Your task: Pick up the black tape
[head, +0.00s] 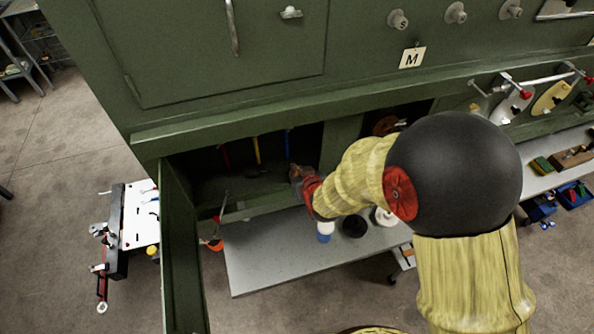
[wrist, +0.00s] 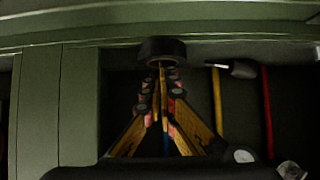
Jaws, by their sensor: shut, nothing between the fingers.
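In the wrist view, my gripper's (wrist: 162,74) wooden-coloured fingers run together to a point and look shut. A dark, rounded thing that may be the black tape (wrist: 162,47) shows at the fingertips; I cannot tell whether they touch it. In the head view, my gripper (head: 300,176) reaches into the open cabinet bay and is small and partly hidden by my arm. A black round thing, perhaps a tape roll (head: 353,227), lies on the grey bench below, beside a white roll (head: 385,217).
An open green door (head: 180,250) hangs left of the bay. A yellow-handled tool (wrist: 217,100) and a red-handled tool (wrist: 267,110) stand inside, right of my gripper. A blue-and-white container (head: 324,232) stands on the grey bench (head: 262,265), whose front left is bare.

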